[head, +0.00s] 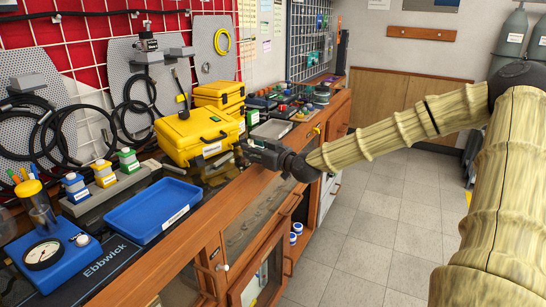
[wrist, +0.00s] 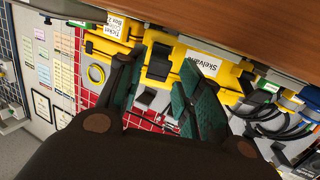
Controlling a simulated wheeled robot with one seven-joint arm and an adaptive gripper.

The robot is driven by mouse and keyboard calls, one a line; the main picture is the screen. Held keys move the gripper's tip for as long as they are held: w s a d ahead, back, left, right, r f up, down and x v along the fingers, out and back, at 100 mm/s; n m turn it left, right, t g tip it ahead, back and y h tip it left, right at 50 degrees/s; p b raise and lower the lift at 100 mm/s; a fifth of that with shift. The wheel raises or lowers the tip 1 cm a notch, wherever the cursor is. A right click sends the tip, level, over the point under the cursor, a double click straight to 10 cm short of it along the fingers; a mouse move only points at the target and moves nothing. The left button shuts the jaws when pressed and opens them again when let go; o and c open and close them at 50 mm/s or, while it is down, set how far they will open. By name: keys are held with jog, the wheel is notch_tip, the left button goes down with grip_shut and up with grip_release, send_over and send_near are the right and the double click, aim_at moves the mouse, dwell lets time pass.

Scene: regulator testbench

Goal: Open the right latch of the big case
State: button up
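The big yellow case (head: 192,136) sits on the wooden bench in the head view, lid down, with a black handle on top. In the wrist view, which looks turned upside down, its front shows a white name label (wrist: 203,63). A black latch (wrist: 158,61) lies left of that label, on the case's right side, and looks closed. My gripper (head: 241,152) is at the case's front right corner. In the wrist view my gripper (wrist: 160,66) has its green-padded fingers apart, one on each side of the latch. I cannot tell whether they touch it.
A smaller yellow case (head: 219,95) stands just behind the big one. A blue tray (head: 152,210) and a row of small bottles (head: 103,173) are nearer on the bench. Cables hang on the back panel. The floor to the right (head: 385,215) is clear.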

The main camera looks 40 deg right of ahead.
jog(key=shift+s+d+r, duration=0.1)
jog(key=shift+s+r, duration=0.05)
jog(key=shift+s, duration=1.55)
jog(key=s, duration=0.6)
jog(key=shift+d+r, duration=0.25)
jog(key=shift+r, duration=0.1)
jog(key=shift+s, duration=0.1)
